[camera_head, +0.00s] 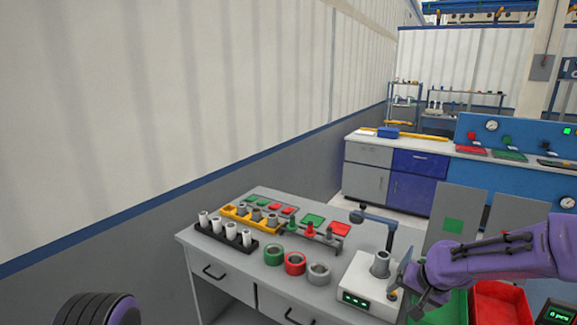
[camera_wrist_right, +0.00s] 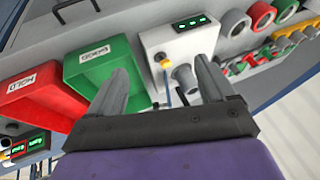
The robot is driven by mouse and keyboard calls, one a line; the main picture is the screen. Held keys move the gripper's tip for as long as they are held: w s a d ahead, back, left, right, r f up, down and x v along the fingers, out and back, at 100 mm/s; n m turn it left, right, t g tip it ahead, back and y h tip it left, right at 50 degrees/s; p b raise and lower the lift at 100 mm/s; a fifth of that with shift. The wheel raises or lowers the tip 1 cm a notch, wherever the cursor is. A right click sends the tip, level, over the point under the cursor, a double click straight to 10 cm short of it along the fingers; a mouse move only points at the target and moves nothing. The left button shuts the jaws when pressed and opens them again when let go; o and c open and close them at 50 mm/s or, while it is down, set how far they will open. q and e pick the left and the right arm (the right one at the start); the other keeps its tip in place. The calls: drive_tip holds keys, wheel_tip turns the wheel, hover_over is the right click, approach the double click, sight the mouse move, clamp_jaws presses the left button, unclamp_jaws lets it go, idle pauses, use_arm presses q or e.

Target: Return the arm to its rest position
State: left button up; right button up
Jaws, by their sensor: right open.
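My right arm, purple, comes in from the right in the head view. Its gripper (camera_head: 403,283) is beside the white device (camera_head: 362,285) that bears an upright grey pipe (camera_head: 380,264). In the right wrist view, the gripper (camera_wrist_right: 158,63) is open with its two grey fingers spread. The pipe (camera_wrist_right: 184,78) shows beyond the fingers, nearer the right one, and nothing appears held. Whether a finger touches the device cannot be told. A purple part of my left arm shows at the bottom left of the head view; its gripper is out of view.
A green bin (camera_wrist_right: 103,60) and a red bin (camera_wrist_right: 40,100) lie close to the right gripper. Rings (camera_head: 294,263) and racks of pipes (camera_head: 227,232) stand left of the device on the grey table (camera_head: 225,262). A jointed blue-grey arm (camera_head: 375,219) rises behind it.

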drive_tip(key=s+f+t+h+b, duration=0.1)
drive_tip(key=s+f, duration=0.2)
drive_tip(key=f, duration=0.3)
drive_tip(key=s+f+m+t+h+b, duration=0.1)
drive_tip(key=s+f, duration=0.1)
drive_tip(key=f, duration=0.4)
drive_tip(key=s+f+b, duration=0.1)
drive_tip(key=s+f, duration=0.2)
drive_tip(key=f, duration=0.3)
drive_tip(key=s+f+g+b, duration=0.1)
drive_tip(key=s+f, duration=0.4)
drive_tip(key=s, duration=0.4)
drive_tip(key=s+f+g+h+b, duration=0.1)
drive_tip(key=s+f, duration=0.4)
drive_tip(key=s, duration=0.5)
drive_tip(key=s+f+g+h+b, duration=0.1)
drive_tip(key=s+f+g, duration=0.1)
drive_tip(key=s+f, duration=0.3)
drive_tip(key=s+d, duration=0.1)
drive_tip(key=s, duration=0.3)
drive_tip(key=shift+s+f, duration=0.15)
drive_tip(key=shift+s, duration=0.05)
